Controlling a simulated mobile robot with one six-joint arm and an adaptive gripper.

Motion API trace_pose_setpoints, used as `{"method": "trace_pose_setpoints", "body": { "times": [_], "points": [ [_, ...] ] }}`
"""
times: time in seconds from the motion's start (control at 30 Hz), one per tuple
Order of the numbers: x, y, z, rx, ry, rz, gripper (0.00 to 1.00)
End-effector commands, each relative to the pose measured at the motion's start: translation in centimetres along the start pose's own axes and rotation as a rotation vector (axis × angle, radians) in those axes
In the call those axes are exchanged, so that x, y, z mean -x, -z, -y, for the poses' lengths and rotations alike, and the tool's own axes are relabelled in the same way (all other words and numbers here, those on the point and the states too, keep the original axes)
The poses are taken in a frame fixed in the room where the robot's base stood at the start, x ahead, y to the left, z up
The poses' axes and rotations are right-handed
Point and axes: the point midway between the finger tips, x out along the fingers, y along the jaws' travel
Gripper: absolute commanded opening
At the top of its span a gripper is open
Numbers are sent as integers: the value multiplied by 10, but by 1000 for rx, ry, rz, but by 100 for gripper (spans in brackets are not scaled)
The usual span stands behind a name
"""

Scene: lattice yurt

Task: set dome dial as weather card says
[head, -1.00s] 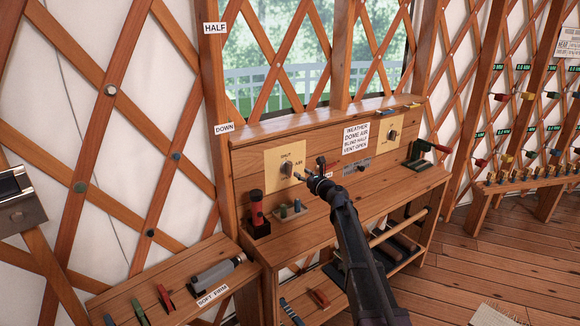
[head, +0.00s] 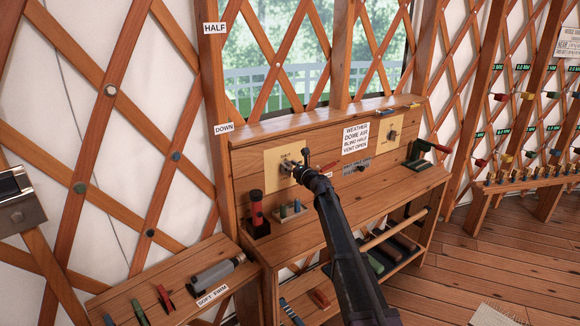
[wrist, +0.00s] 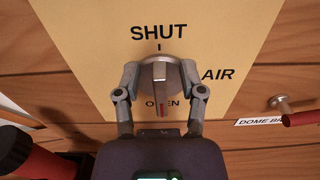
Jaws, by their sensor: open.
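The dial (wrist: 160,64) is a round silver knob with a raised grip bar on a yellow plate (wrist: 90,25) marked SHUT, AIR and OPEN. Its bar lies upright in the wrist view; a red mark shows at its lower end by OPEN, partly covering that word. The weather card (head: 356,138) reads "WEATHER DOME AIR BLIND HALF VENT OPEN". My gripper (wrist: 160,74) is open, with one finger on each side of the knob. Whether they touch it I cannot tell. In the head view, my gripper (head: 290,168) hides most of the dial.
A second yellow plate with a dial (head: 393,134) is right of the card. A red torch (head: 256,212) stands on the desk, left of my arm. A red-ended peg (wrist: 290,118) and a partly cut-off label starting "DOME" (wrist: 258,122) are right of the knob.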

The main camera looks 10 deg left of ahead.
Motion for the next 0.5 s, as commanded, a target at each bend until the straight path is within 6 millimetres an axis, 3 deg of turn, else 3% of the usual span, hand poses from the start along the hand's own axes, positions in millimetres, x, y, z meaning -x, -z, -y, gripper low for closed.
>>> {"method": "trace_pose_setpoints", "body": {
  "times": [0.07, 0.2, 0.23, 0.5],
  "points": [
    [0, 0, 0, 0, 0, 0, 46],
    [0, 0, 0, 0, 0, 0, 4],
    [0, 0, 0, 0, 0, 0, 0],
    [0, 0, 0, 3, 1, 0, 0]
  ]
}}
